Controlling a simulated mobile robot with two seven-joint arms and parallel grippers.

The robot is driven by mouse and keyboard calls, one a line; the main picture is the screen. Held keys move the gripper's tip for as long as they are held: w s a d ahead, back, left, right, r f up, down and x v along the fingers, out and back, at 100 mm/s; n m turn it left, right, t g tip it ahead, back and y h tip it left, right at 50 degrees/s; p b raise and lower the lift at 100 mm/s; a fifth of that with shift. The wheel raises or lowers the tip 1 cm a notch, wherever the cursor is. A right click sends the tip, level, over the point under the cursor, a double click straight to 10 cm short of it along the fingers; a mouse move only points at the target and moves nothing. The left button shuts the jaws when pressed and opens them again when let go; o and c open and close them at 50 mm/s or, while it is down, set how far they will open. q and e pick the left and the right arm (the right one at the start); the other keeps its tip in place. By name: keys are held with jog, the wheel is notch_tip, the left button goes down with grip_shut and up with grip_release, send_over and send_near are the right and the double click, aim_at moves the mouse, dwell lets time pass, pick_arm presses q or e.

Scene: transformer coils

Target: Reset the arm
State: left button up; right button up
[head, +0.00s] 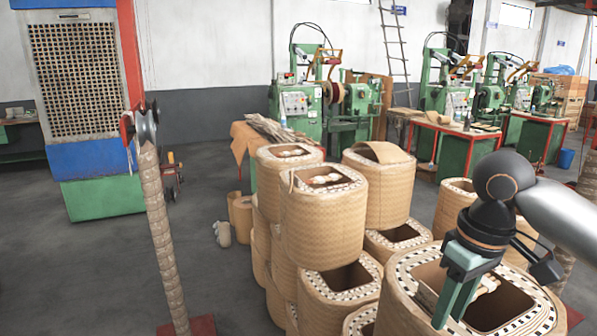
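My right arm comes in from the right edge, with a grey link and a dark wrist. My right gripper (451,318) points down over the top of a large woven-wrapped coil (400,318) at the lower right. Its two pale green fingers stand apart with a gap between them, and I see nothing held. Whether the fingertips touch the coil I cannot tell. The gripper hides part of that coil's rim and opening. My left arm and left gripper do not show.
Several tan coils, such as a tall stacked one (322,225), crowd the middle and right. A wrapped post (160,235) stands at the left before a blue and green machine (100,195). Green winding machines (300,105) line the back. Grey floor (90,270) is clear at left.

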jog(key=w+a+f+t+y, duration=0.1)
jog(key=a+f+t+y, duration=0.15)
jog(key=a+f, duration=0.75)
jog(key=w+a+f+t+y, duration=0.15)
jog(key=a+f+y, duration=0.35)
jog(key=f, duration=0.9)
jog(key=s+d+f+m+t+h, duration=0.1)
jog(key=s+d+f+t+h, duration=0.1)
jog(key=s+f, duration=0.6)
jog(key=s+d+f+m+t+h, duration=0.2)
jog(key=s+d+f+h, duration=0.2)
jog(key=s+d+f, duration=0.3)
jog(key=s+f, duration=0.1)
jog(key=s, duration=0.2)
jog(key=shift+d+t, duration=0.2)
jog(key=shift+t, duration=0.2)
jog(key=shift+a, duration=0.15)
